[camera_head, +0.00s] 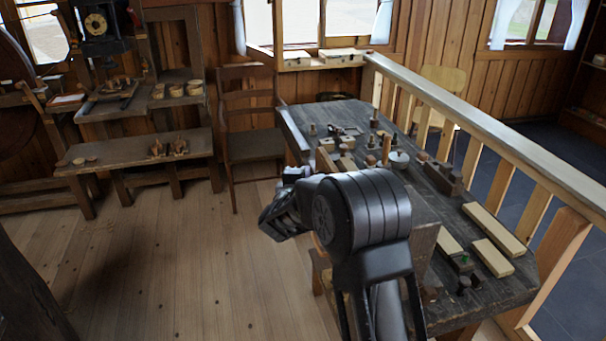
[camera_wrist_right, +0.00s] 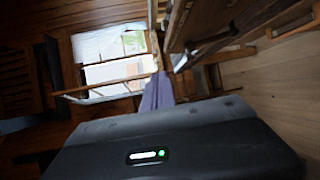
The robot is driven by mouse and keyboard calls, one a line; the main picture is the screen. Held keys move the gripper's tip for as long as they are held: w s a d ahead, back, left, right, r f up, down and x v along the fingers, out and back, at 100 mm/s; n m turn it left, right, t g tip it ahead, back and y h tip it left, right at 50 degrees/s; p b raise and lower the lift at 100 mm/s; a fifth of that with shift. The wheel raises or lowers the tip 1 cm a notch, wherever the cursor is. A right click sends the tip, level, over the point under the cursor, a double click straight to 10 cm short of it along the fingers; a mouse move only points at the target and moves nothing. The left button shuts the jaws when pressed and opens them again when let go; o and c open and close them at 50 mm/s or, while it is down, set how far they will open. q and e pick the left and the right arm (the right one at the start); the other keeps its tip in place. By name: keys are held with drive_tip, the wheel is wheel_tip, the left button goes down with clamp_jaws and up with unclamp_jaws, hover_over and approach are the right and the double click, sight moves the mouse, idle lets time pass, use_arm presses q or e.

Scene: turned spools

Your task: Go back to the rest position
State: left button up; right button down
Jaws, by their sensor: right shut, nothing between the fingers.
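My right arm rises from the lower middle of the head view, and its folded dark forearm covers part of the workbench. My right gripper (camera_head: 280,213) is at the left end of that arm, in front of the workbench's left edge and above the floor. It is shut and holds nothing. In the right wrist view, the gripper's closed fingers (camera_wrist_right: 158,93) show as a narrow grey shape beyond the dark housing with a green light. My left gripper is in neither view.
The dark workbench (camera_head: 512,287) carries wooden blocks, small tools and turned pieces. A wooden railing (camera_head: 480,118) runs behind it. A wooden chair (camera_head: 250,147) stands beyond the gripper. A low bench (camera_head: 120,160) stands at the left. The plank floor (camera_head: 190,260) left of the arm is clear.

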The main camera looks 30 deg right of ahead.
idle(0.3)
drive_tip(key=s+a+f+m+g+y, duration=0.1)
drive_tip(key=s+a+f+m+y, duration=0.3)
drive_tip(key=a+f, duration=0.65)
drive_tip(key=s+a+f+m+g+y, duration=0.15)
drive_tip(key=a+f+m+y, duration=0.35)
drive_tip(key=a+f, duration=0.6)
drive_tip(key=s+a+f+m+g+y, duration=0.1)
drive_tip(key=s+a+f+g+y, duration=0.1)
drive_tip(key=s+a+f, duration=0.4)
drive_tip(key=s+a+f+m+g+y, duration=0.1)
drive_tip(key=s+a+f+y, duration=0.15)
drive_tip(key=s+f, duration=0.5)
drive_tip(key=s+a+f+g, duration=0.1)
drive_tip(key=s+a, duration=0.2)
drive_tip(key=s, duration=0.3)
drive_tip(key=s+a+f+g+y, duration=0.1)
drive_tip(key=s+a+f+g, duration=0.1)
drive_tip(key=s, duration=0.5)
drive_tip(key=s+a+f+g+y, duration=0.1)
drive_tip(key=s+a+g, duration=0.1)
drive_tip(key=s+a, duration=0.3)
drive_tip(key=shift+s+f, duration=0.25)
drive_tip(key=shift+s, duration=1)
drive_tip(key=shift+d, duration=0.1)
